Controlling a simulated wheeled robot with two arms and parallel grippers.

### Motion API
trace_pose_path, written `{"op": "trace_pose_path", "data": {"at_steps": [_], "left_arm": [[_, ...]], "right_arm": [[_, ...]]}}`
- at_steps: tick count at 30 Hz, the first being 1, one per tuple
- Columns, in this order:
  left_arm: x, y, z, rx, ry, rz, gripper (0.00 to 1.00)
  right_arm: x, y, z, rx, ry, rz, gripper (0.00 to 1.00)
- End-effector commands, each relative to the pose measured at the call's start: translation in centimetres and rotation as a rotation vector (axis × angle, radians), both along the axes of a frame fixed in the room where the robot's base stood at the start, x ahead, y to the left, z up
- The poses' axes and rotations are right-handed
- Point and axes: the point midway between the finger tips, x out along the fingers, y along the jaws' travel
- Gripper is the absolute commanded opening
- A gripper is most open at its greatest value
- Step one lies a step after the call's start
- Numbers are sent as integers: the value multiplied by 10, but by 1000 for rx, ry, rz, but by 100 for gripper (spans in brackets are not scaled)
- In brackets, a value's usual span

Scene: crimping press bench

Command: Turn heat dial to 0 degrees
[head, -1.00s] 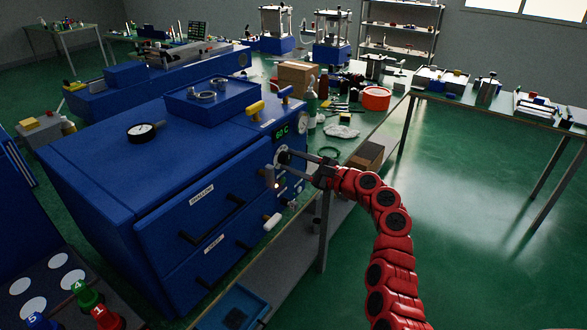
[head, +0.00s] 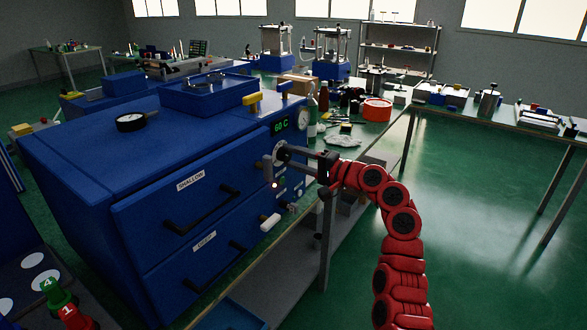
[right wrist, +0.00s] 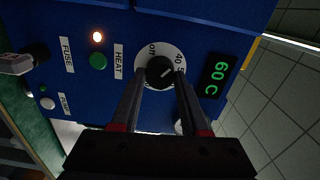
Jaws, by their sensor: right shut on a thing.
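The heat dial (right wrist: 159,69) is a black round knob on a white disc marked "off" and "40", with further marks partly hidden by a finger. A pale line shows on the knob; its exact setting is hard to read. My right gripper (right wrist: 160,76) is shut on the dial, one finger on each side. In the head view, my right gripper (head: 286,154) reaches the front panel of the blue oven (head: 90,150) from the right and covers most of the dial. A green display (right wrist: 218,76) beside the dial reads 60 C. My left gripper is not in view.
A lit lamp (right wrist: 97,37) and a green button (right wrist: 98,60) sit by the HEAT label. Drawer handles (head: 205,210) and a white-ended lever (head: 270,222) stick out from the oven front. The floor right of my arm is clear.

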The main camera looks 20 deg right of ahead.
Motion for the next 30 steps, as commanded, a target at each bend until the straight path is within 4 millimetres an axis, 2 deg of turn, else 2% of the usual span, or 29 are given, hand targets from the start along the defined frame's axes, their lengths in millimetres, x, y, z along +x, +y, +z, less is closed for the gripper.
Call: {"op": "trace_pose_path", "data": {"at_steps": [1,12,30], "left_arm": [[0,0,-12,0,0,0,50],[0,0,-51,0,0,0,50],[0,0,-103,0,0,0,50]], "right_arm": [[0,0,-5,-37,-29,0,0],[0,1,-5,-313,-244,1,0],[-1,1,-2,-739,-574,1,0]]}}
